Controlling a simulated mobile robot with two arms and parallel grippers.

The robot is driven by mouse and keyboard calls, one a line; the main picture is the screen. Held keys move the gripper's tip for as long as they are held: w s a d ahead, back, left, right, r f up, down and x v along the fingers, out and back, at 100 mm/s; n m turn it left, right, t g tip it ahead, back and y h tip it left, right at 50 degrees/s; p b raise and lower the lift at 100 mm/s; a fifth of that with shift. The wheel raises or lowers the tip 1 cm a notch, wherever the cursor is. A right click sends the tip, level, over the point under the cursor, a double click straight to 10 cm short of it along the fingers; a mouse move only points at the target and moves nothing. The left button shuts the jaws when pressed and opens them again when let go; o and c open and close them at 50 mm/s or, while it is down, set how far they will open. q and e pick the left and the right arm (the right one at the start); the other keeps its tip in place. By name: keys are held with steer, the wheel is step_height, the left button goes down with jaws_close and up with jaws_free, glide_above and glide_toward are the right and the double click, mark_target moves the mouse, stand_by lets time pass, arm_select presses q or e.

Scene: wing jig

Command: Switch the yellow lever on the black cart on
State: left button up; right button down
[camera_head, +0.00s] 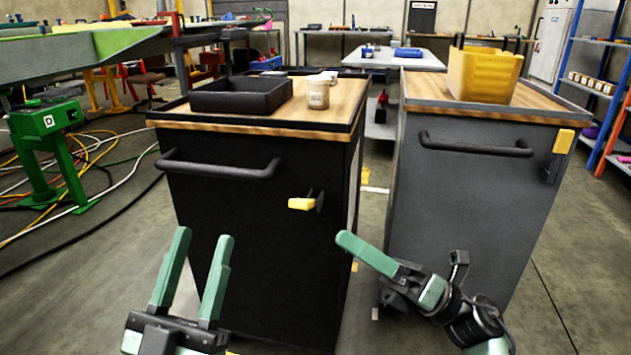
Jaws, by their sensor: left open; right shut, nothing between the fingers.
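The black cart (200,200) stands in front of me, left of centre. Its yellow lever (300,204) is on the front face near the right edge, with the yellow grip pointing left, roughly level, from a dark mount. My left gripper (203,240) is open and empty, its green fingers pointing up in front of the cart's lower front, below and left of the lever. My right gripper (345,239) is shut and empty, pointing left. Its tip is below and right of the lever, apart from it in the picture.
The black cart has a handle bar (220,171), and a black tray (242,108) and a cup (317,93) on top. A grey cart (470,200) at right has its own upright yellow lever (564,141) and a yellow bin (485,85). A narrow gap separates the carts. Cables lie on the left floor.

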mark_target(307, 203)
arm_select(q)
steer(key=f+g+p, duration=0.1)
steer(key=f, duration=0.1)
steer(key=f+g+y+p, duration=0.1)
steer(key=f, duration=0.1)
steer(key=shift+w+f+n+g, duration=0.2)
steer(key=shift+f+n+g, duration=0.1)
steer(key=shift+g, duration=0.1)
arm_select(e)
steer(key=w+d+f+n+h, duration=0.1)
steer(key=w+d+f+h, duration=0.2)
steer(key=f, duration=0.4)
steer(key=shift+w+f+t+h, duration=0.15)
steer(key=shift+f+t+h, duration=0.2)
steer(key=shift+h, duration=0.25)
arm_select(q)
steer(key=shift+s+a+r+t+b, duration=0.1)
steer(key=shift+s+r+t, duration=0.25)
steer(key=shift+r, duration=0.2)
steer(key=shift+s+d+r+t+b, duration=0.1)
steer(key=shift+s+r+t, duration=0.3)
steer(key=shift+r, duration=0.15)
steer(key=shift+s+a+r+t+b, duration=0.1)
steer(key=shift+s+r+t, duration=0.25)
steer(key=shift+r, duration=0.2)
arm_select(e)
steer(key=w+a+r, duration=0.5)
steer(key=a, duration=0.3)
steer(key=shift+w+a+r, duration=0.25)
steer(key=shift+w+r, duration=0.05)
